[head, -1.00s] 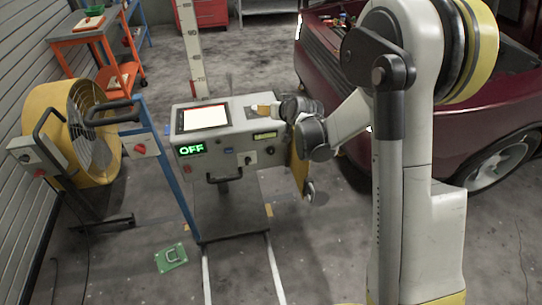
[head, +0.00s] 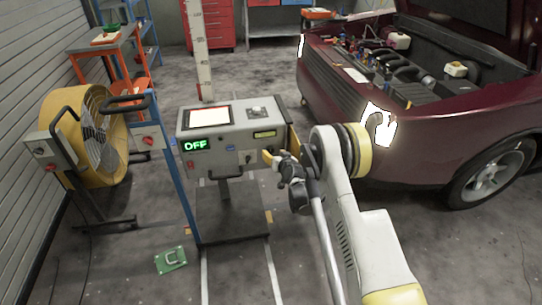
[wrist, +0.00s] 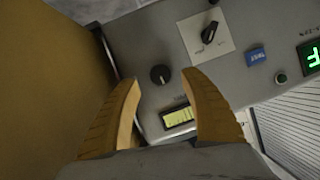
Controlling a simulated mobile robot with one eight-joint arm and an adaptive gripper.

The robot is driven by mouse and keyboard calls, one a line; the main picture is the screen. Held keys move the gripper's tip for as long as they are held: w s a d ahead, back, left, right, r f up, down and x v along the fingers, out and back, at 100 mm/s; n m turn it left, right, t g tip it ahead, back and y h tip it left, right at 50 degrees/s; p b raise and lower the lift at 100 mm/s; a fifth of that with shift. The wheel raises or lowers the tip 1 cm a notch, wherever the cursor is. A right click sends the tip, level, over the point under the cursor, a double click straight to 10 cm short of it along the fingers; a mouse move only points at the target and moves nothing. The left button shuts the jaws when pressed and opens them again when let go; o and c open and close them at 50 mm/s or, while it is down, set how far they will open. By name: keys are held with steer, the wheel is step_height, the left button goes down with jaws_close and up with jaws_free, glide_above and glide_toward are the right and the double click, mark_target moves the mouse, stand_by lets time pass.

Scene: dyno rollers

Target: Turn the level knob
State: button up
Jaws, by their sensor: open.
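The grey control console (head: 215,165) stands left of my arm in the head view. In the wrist view its front panel carries a plain round black knob (wrist: 160,75) beside a small yellow-green display (wrist: 178,116). A second black pointer knob (wrist: 209,33) sits on a white plate. No label lets me tell which knob is the level knob. My gripper (wrist: 161,84) is open and empty, its two yellow fingers apart, with the plain knob showing between the tips, apparently ahead of them. In the head view my gripper (head: 271,157) is at the console's front right.
A yellow surface (wrist: 45,75) stands close on the wrist view's left. A yellow fan (head: 85,135) is left; a red car (head: 430,150) is right.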

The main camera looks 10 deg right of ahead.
mark_target(271, 151)
steer(key=b+x, duration=0.1)
steer(key=x, duration=0.3)
jaws_close()
